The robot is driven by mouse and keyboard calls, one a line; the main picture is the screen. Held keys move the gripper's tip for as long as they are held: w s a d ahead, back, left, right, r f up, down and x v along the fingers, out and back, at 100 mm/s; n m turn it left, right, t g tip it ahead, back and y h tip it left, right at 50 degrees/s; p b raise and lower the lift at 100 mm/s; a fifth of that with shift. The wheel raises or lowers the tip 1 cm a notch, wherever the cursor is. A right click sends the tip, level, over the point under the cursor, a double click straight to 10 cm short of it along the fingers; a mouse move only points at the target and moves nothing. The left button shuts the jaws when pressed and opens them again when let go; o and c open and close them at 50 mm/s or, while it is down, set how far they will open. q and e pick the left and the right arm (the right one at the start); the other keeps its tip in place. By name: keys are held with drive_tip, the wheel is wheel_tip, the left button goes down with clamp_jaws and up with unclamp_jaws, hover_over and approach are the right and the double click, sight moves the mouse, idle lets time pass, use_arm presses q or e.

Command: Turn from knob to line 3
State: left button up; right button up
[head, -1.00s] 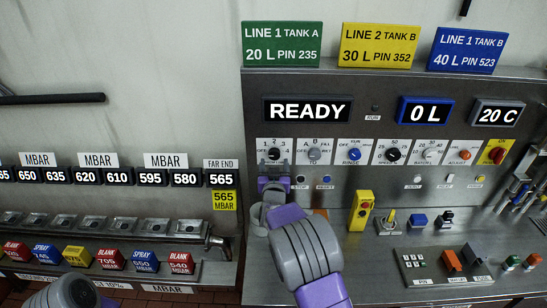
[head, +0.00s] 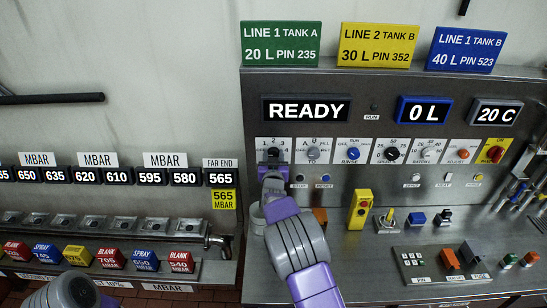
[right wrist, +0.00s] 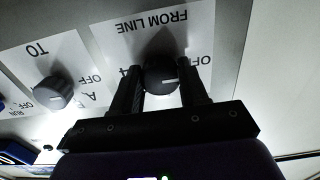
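The from knob (right wrist: 162,76) is a dark round knob on a white plate marked "FROM LINE", upside down in the right wrist view. Its white mark lies on the side of the "OFF" label. In the head view the plate (head: 262,143) is at the left end of the knob row, and my gripper covers most of the knob. My right gripper (head: 272,160) is at the plate. In the right wrist view its two dark fingers (right wrist: 162,88) stand apart on either side of the knob; firm contact cannot be told. My left gripper is not in view.
The TO knob (right wrist: 53,90) is beside the from knob; it also shows in the head view (head: 313,153). The display (head: 306,110) reads READY.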

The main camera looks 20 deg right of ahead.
drive_tip(key=c, duration=0.4)
drive_tip(key=m+b, duration=1.9)
drive_tip(key=m, duration=0.4)
drive_tip(key=shift+a, duration=0.1)
drive_tip(key=shift+r+m+b, duration=0.15)
drive_tip(key=shift+m+b, duration=0.8)
drive_tip(key=shift+m, duration=0.85)
